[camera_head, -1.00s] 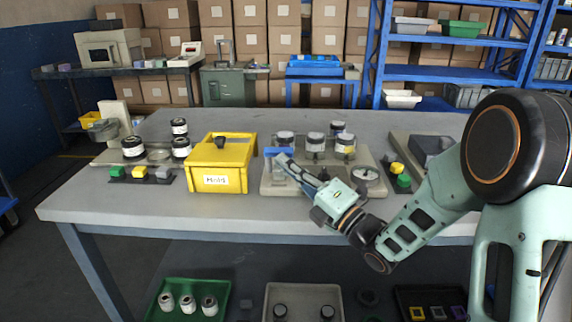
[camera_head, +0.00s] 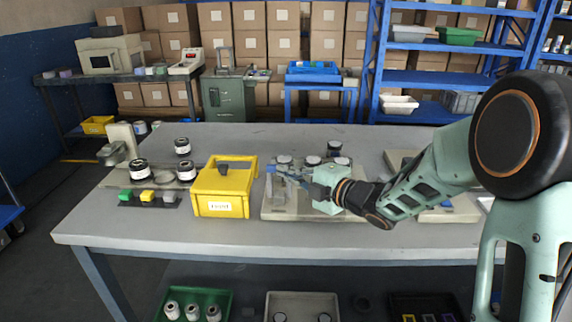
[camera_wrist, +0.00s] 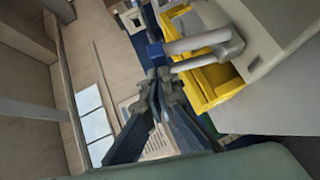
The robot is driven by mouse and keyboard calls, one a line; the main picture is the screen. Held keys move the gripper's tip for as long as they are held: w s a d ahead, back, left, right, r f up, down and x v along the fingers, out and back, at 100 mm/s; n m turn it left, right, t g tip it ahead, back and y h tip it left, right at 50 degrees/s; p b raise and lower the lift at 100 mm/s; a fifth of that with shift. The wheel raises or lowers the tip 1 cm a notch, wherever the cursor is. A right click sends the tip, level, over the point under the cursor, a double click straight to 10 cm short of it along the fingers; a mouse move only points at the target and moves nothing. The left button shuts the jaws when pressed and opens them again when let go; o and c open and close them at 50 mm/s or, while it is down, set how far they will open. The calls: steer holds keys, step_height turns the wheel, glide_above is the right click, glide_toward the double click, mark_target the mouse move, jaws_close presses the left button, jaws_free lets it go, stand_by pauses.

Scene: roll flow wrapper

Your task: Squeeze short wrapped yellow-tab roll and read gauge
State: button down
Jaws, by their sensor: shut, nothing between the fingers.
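A pale fixture board (camera_head: 280,213) stands on the table. Several dark-and-white wrapped rolls stand at its back, such as one roll (camera_head: 284,161) and another roll (camera_head: 334,148). I cannot tell which is the short yellow-tab roll; labels are small and partly hidden by my arm. My gripper (camera_head: 279,172) is over the board's left part, beside a small blue piece (camera_head: 270,168). In the wrist view, my gripper (camera_wrist: 158,73) has its fingertips together and empty, close to a blue piece (camera_wrist: 155,49) and pale cylinders (camera_wrist: 198,42). The round gauge is hidden behind my arm.
A yellow lidded box (camera_head: 222,190) stands just left of the board. Further left are a tab strip (camera_head: 148,199) with green, yellow and grey tabs, and more rolls (camera_head: 186,171). The grey tabletop (camera_head: 190,234) is clear along its front.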

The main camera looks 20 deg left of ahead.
steer(key=shift+w+a+m+g+p, duration=0.25)
steer(key=shift+w+p, duration=0.2)
steer(key=shift+w, duration=0.45)
steer(key=shift+r, duration=0.15)
